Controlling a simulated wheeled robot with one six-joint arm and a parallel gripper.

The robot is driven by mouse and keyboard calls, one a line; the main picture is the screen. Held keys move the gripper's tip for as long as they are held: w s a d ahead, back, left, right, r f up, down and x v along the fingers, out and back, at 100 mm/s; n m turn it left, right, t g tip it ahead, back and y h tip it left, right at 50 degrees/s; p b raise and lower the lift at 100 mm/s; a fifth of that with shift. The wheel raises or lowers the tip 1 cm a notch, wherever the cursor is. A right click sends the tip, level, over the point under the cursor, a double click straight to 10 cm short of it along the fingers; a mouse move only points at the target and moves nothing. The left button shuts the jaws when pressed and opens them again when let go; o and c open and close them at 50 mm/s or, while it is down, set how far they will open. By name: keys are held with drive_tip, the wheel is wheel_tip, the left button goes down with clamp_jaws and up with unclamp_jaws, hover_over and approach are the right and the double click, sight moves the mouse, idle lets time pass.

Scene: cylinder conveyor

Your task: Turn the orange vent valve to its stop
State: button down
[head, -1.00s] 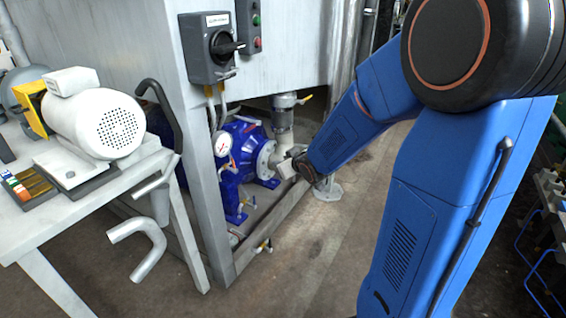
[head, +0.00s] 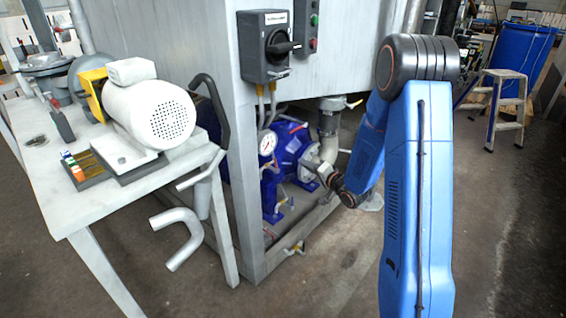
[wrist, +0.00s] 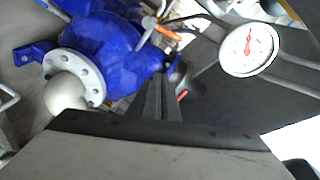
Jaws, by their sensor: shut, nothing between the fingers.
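An orange lever handle (wrist: 168,32), which looks like the vent valve, shows in the wrist view on small metal fittings beside the blue pump (wrist: 105,40). I cannot make it out clearly in the head view. My gripper (wrist: 161,80) is shut and empty, its dark fingers pointing toward the pump. The lever lies beyond the fingertips, and a gap shows between them in the picture. In the head view my gripper (head: 329,175) is by the pump's flange at the right end of the blue pump (head: 288,150), partly hidden by my wrist.
A pressure gauge (wrist: 248,50) is at the upper right of the wrist view. A grey frame post (head: 245,190) stands left of the pump. A bench (head: 60,190) holds a white motor (head: 150,112). A step stool (head: 498,105) stands at right.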

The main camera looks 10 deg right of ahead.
sight(276, 165)
drive_tip(key=w+a+f+m+y, duration=0.1)
drive_tip(key=w+a+f+m, duration=0.1)
drive_tip(key=w+a, duration=0.5)
drive_tip(key=shift+a+f+m+y, duration=0.3)
drive_tip(key=shift+m, duration=0.1)
idle(0.6)
drive_tip(key=shift+a+n+t, duration=0.1)
drive_tip(key=shift+n+t, duration=0.2)
